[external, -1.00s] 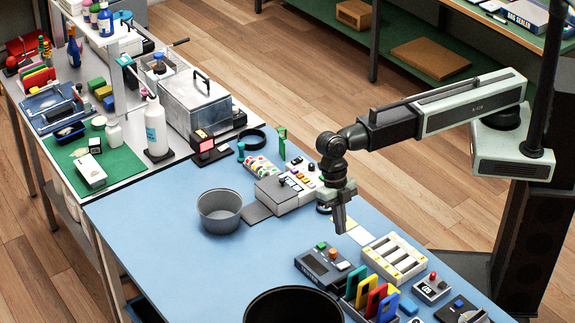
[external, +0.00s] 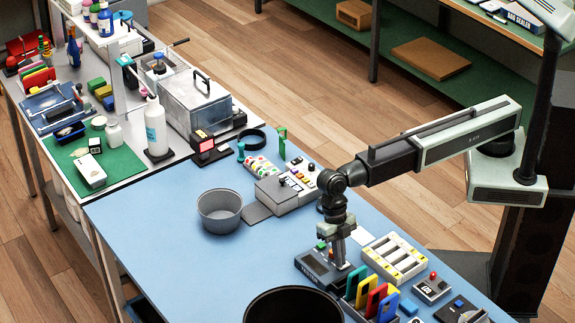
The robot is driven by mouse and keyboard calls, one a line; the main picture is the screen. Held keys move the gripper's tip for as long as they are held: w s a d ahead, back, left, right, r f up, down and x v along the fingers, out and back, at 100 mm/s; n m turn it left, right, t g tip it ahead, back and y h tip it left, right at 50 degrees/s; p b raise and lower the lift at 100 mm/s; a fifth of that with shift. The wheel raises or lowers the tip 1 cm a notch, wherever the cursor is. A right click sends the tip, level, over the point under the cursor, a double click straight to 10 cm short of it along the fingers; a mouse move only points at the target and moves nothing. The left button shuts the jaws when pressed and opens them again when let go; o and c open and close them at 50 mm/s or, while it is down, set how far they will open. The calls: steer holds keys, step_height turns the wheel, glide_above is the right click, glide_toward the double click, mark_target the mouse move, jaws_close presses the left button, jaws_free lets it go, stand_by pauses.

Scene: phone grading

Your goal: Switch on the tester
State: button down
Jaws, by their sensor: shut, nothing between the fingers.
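The tester looks to be the dark grey box (external: 312,266) on the blue table, with lettering on its front too small to read surely. A green button (external: 321,246) shows on its top, just left of my gripper. The orange button beside it is mostly hidden by my gripper. My gripper (external: 340,262) is shut, empty and pointing down over the right part of the tester. I cannot tell whether its tips touch the tester's top.
Upright coloured phones (external: 370,295) stand close to the right of the tester. A white slotted tray (external: 394,258) is behind them. A black round bin (external: 293,306) stands in front. A grey pot (external: 220,211) is at left, with clear blue table (external: 262,255) between.

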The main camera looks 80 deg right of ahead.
steer(key=shift+f, duration=0.15)
steer(key=shift+s+d, duration=0.55)
steer(key=shift+r+p, duration=0.2)
steer(key=shift+p, duration=0.15)
steer(key=s+p+v, duration=0.1)
steer(key=p+v, duration=1.2)
steer(key=shift+a+r, duration=0.2)
steer(key=shift+r, duration=0.3)
